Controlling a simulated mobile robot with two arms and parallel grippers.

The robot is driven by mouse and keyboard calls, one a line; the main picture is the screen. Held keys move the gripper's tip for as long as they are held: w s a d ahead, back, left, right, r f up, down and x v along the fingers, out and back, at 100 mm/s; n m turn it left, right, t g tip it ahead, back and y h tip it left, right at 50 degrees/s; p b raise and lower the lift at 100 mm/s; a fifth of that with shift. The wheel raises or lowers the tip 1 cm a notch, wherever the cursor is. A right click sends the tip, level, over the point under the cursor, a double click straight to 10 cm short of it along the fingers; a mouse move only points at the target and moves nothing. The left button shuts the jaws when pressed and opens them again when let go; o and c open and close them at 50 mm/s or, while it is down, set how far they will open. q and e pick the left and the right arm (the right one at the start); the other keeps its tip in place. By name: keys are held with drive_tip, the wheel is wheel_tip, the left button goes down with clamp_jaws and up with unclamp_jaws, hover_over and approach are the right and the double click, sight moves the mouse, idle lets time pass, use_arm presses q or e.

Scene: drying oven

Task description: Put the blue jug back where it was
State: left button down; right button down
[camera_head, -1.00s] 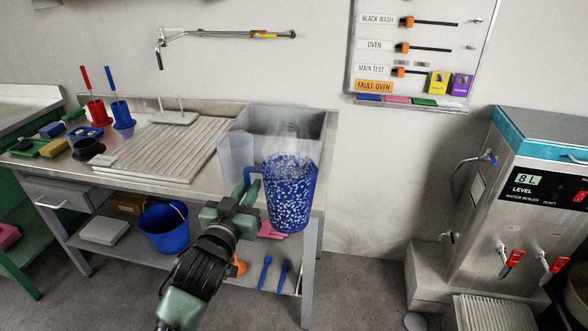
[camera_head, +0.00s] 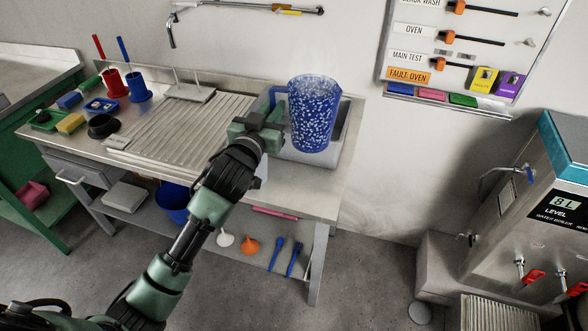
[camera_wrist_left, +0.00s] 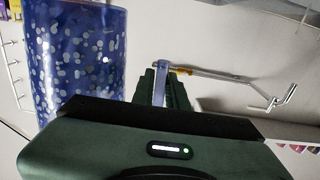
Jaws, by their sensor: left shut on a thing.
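The blue jug (camera_head: 313,118) is speckled with white and has a faint haze at its top. My left gripper (camera_head: 268,118) is shut on its handle, to the left of the jug body. The jug is roughly upright and shows in front of the sink basin (camera_head: 345,140) at the right end of the steel bench. I cannot tell how high it is above the basin. In the left wrist view the jug (camera_wrist_left: 75,60) fills the left side, and the gripper fingers (camera_wrist_left: 162,85) close on its handle. My right gripper is not in view.
The ribbed drainboard (camera_head: 185,130) left of the basin is bare apart from a small rack (camera_head: 183,93). Red and blue pots (camera_head: 113,85) and sponges stand at the bench's left end. A wall tap (camera_head: 172,35) hangs above. A water boiler (camera_head: 540,205) stands at right.

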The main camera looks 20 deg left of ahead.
use_arm(q)
drive_tip(key=shift+f+b, duration=0.95)
drive_tip(key=shift+f, duration=7.95)
drive_tip(key=shift+f, duration=0.15)
drive_tip(key=c, duration=1.7)
unclamp_jaws()
drive_tip(key=shift+s+f, duration=0.1)
drive_tip(key=shift+f, duration=0.05)
